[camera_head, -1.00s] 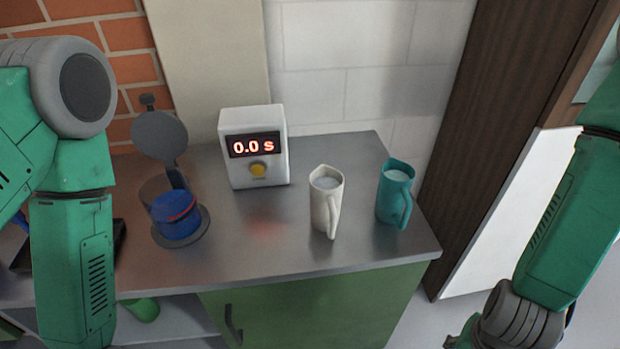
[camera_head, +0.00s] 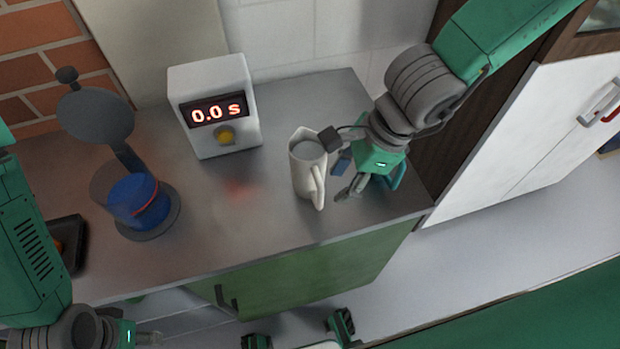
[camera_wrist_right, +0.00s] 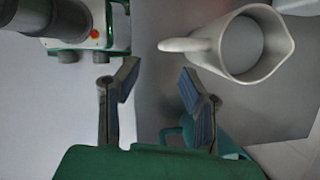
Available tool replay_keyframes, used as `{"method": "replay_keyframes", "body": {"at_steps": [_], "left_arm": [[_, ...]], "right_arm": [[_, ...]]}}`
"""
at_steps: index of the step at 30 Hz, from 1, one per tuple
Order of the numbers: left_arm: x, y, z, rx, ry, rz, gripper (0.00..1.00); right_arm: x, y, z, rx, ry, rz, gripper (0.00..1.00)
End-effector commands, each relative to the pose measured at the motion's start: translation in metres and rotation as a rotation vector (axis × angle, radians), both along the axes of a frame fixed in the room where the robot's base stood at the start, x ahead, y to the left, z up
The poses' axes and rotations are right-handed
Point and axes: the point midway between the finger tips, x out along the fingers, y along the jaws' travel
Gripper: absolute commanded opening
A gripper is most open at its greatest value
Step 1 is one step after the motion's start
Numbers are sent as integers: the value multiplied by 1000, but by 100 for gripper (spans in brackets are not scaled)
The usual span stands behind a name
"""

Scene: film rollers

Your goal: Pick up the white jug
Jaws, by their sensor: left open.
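The white jug (camera_head: 306,178) stands upright on the metal counter, with pale liquid inside and its handle on the right, toward my right gripper. In the right wrist view, the white jug (camera_wrist_right: 272,62) is at upper right, its handle pointing left. My right gripper (camera_head: 350,175) is open and empty, just right of the handle and apart from it; its spread fingers (camera_wrist_right: 158,90) show in the wrist view with the handle above them. My left gripper (camera_head: 145,338) is open at the lower left, far from the jug.
The teal jug is mostly hidden behind my right gripper; its handle (camera_head: 398,172) shows. A white timer box (camera_head: 215,105) reads 0.0 s at the back. The counter's front middle is clear.

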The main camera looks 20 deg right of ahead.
Motion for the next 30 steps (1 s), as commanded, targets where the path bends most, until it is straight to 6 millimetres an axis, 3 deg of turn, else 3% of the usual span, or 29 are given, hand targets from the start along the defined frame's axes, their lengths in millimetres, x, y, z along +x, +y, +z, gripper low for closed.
{"method": "replay_keyframes", "body": {"at_steps": [8,15,25,26,28,30], "left_arm": [[1,0,-10,0,-2,1,47],[1,0,-22,0,-2,1,47],[1,0,-24,0,-1,0,47],[1,0,-24,0,-1,0,47],[1,0,-24,0,-1,0,47],[0,0,-24,0,-1,0,47]], "right_arm": [[3,8,-20,3,-1,1,36],[12,25,-52,3,1,1,36],[12,28,-57,2,-2,1,36],[12,28,-57,2,-2,1,29],[12,28,-57,3,-2,1,4],[13,28,-57,3,-2,1,0]]}}
